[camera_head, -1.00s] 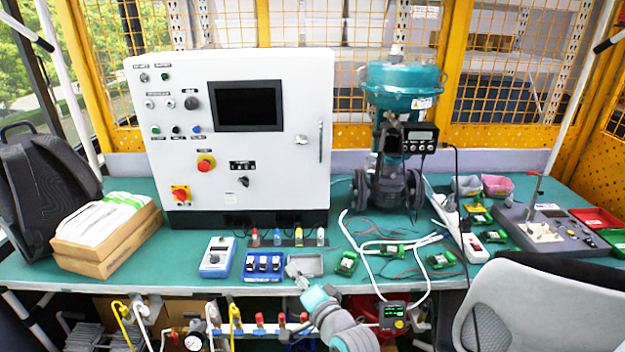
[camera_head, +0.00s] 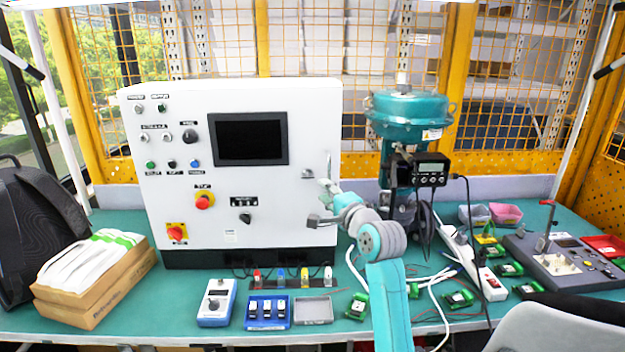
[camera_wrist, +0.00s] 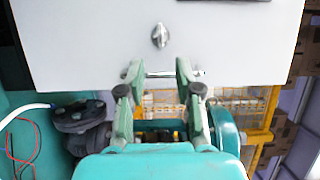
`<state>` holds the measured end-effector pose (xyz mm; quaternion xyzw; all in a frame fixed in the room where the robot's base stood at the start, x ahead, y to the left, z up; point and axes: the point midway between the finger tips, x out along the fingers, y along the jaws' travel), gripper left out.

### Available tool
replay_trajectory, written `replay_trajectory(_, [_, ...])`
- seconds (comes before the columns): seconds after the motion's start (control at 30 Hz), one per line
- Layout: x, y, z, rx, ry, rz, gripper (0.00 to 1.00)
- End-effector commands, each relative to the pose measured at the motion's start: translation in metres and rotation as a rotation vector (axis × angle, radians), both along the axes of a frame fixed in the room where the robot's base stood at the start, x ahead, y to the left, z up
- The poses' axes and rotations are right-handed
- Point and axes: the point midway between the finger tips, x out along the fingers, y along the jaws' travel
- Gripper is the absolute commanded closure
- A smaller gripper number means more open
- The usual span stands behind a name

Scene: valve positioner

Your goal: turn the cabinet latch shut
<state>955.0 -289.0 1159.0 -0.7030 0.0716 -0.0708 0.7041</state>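The white cabinet (camera_head: 135,215) stands on the green bench, its front facing me. Near its right edge is a small metal latch knob (camera_head: 307,173); in the wrist view the knob (camera_wrist: 160,35) lies ahead of my fingers, its long axis up and down. A thin upright bar handle (camera_head: 329,163) is right of the knob. In the wrist view the bar (camera_wrist: 160,74) runs across the picture at my fingertips. My gripper (camera_head: 320,203) is at the cabinet's right edge, below the knob in the head view. Its two fingers (camera_wrist: 159,72) are wide apart with nothing clamped. Contact with the bar cannot be told.
A teal valve (camera_head: 405,110) with a black positioner (camera_head: 431,170) stands close right of my arm. Cables and small green boards lie on the bench below it. A blue tray (camera_head: 268,326) and a blue meter (camera_head: 217,303) sit in front of the cabinet.

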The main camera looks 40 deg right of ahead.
Motion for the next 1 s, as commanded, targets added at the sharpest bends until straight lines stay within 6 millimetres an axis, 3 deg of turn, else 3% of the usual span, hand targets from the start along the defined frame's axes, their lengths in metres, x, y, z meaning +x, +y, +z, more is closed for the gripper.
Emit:
replay_trajectory(0.3, [0.056,-0.011,0.0,0.0,-0.001,0.001,0.66])
replay_trajectory(0.5, [0.08,-0.015,0.001,-0.001,-0.002,0.001,0.66])
replay_trajectory(0.93, [0.089,-0.017,0.0,-0.002,-0.001,0.0,0.66])
replay_trajectory(0.97, [0.089,-0.017,0.0,-0.001,-0.001,0.0,0.68])
replay_trajectory(1.0, [0.089,-0.017,0.0,-0.001,-0.001,0.0,0.78])
